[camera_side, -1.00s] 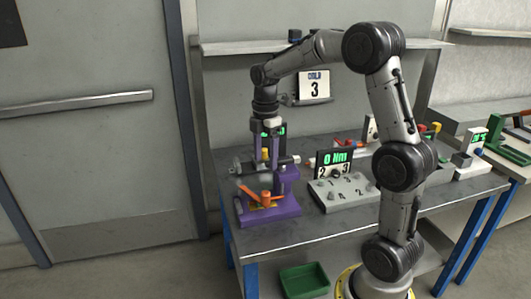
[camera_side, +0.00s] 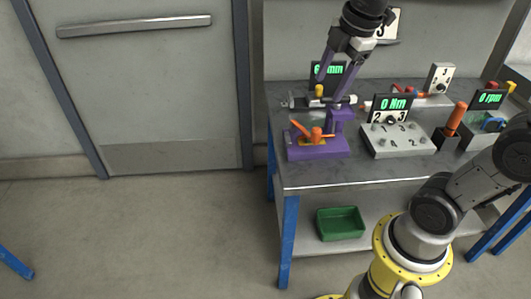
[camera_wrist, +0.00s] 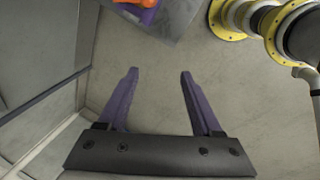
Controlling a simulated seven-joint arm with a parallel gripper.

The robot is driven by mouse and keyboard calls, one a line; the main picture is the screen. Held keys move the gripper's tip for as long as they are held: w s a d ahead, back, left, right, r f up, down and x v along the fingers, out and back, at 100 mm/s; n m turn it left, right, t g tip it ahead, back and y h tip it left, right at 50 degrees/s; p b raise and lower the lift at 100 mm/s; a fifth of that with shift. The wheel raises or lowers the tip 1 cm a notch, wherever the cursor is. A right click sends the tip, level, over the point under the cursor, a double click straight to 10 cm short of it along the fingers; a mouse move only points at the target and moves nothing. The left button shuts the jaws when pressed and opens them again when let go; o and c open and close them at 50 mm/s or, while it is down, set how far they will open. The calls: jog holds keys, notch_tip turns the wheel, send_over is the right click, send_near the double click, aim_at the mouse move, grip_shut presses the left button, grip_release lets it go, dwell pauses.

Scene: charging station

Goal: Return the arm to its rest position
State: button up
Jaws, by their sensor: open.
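My gripper (camera_side: 331,88) hangs at the top of the side view, fingers pointing down, in front of the purple fixture's display in the picture. In the wrist view its two purple fingers (camera_wrist: 159,72) are spread apart with nothing between them. Bare floor shows beyond the fingertips. The purple fixture (camera_side: 318,150), with an orange part (camera_side: 316,134) on it, stands at the left end of the bench. A piece of the orange part also shows at the top of the wrist view (camera_wrist: 140,4). Most of my upper arm is outside the side view.
The grey bench (camera_side: 330,177) also carries a numbered block (camera_side: 397,142) with a "0 Nm" display and an orange-handled tool (camera_side: 456,118). A green bin (camera_side: 341,223) sits on the lower shelf. A closed door (camera_side: 150,90) is at left. The floor left of the bench is clear.

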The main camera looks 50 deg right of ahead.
jog(key=s+a+f+m+t, duration=0.1)
jog(key=s+a+f+m, duration=0.1)
jog(key=s+m, duration=0.4)
jog(key=s+a+f+m+t, duration=0.1)
jog(key=s+a+f+m, duration=0.2)
jog(key=s+m, duration=0.3)
jog(key=shift+f+m+y, duration=0.3)
jog(key=shift+m, duration=0.5)
